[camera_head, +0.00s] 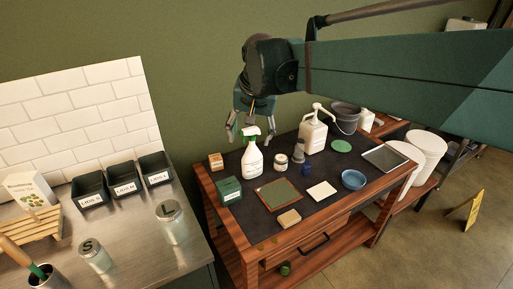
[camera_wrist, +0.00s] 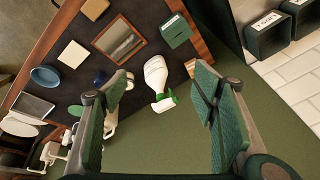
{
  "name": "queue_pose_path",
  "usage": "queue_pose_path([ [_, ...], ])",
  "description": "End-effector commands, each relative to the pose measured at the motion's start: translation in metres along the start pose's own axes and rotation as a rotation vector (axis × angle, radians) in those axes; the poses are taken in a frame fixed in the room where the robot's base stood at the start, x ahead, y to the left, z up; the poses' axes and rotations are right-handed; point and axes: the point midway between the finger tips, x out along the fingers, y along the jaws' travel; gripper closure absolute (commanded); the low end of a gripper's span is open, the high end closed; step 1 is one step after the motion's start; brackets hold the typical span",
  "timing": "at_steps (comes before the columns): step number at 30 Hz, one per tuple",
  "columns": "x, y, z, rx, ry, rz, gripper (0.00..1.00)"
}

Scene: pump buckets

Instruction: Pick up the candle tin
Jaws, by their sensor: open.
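A small pale round tin with a dark top (camera_head: 280,161), which looks like the candle tin, stands upright on the dark top of the wooden workbench (camera_head: 234,232). It is just right of the white spray bottle (camera_head: 252,162) in the head view. My gripper (camera_head: 250,122) is open and empty, above the back left part of the bench and apart from the tin. In the wrist view my spread fingers (camera_wrist: 162,88) frame the spray bottle (camera_wrist: 155,74).
A large pump bottle (camera_head: 313,133) and grey bucket (camera_head: 346,115) stand behind right. A grey cone-like item (camera_head: 299,149) and blue item (camera_head: 307,168) are close right. A green box (camera_head: 230,190), framed board (camera_head: 279,195) and blue bowl (camera_head: 353,180) lie around. Some bare bench shows between items.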

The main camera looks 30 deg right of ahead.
Motion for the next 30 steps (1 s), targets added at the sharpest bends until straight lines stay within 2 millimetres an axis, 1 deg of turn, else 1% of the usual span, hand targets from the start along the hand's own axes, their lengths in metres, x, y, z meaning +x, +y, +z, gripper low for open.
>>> queue_pose_path([
  [1,0.001,0.000,-0.011,0.024,-0.008,0.008,0.42],
  [3,0.004,0.002,-0.025,0.061,-0.018,0.018,0.42],
  [14,0.027,0.012,-0.089,0.252,-0.073,0.074,0.42],
  [23,0.052,0.028,-0.141,0.410,-0.114,0.124,0.42],
  [30,0.077,0.045,-0.180,0.538,-0.145,0.167,0.42],
])
